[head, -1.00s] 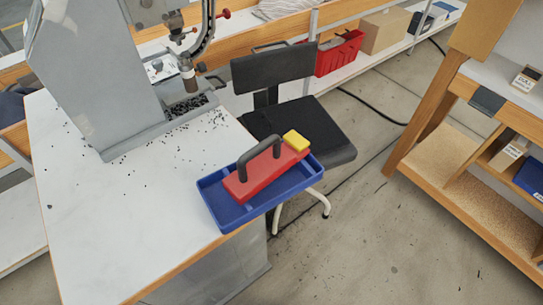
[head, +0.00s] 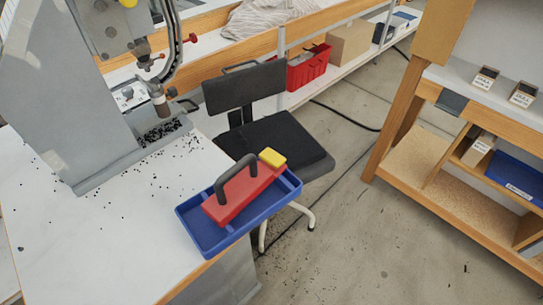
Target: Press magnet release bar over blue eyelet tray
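A blue tray (head: 206,238) sits at the right corner of the white press table, partly over its edge. A red magnet tool (head: 234,203) with a dark arched handle (head: 237,178) lies in or on the tray. A yellow release bar (head: 272,157) is at the tool's far right end. I cannot tell if eyelets lie beneath the tool or in the tray. Neither of my grippers is in view.
The grey eyelet press (head: 75,90) stands on the table (head: 90,240), with small dark eyelets around its base. A black chair (head: 270,143) is close behind the tray. A wooden shelf bench (head: 405,160) stands right, across open floor (head: 350,245).

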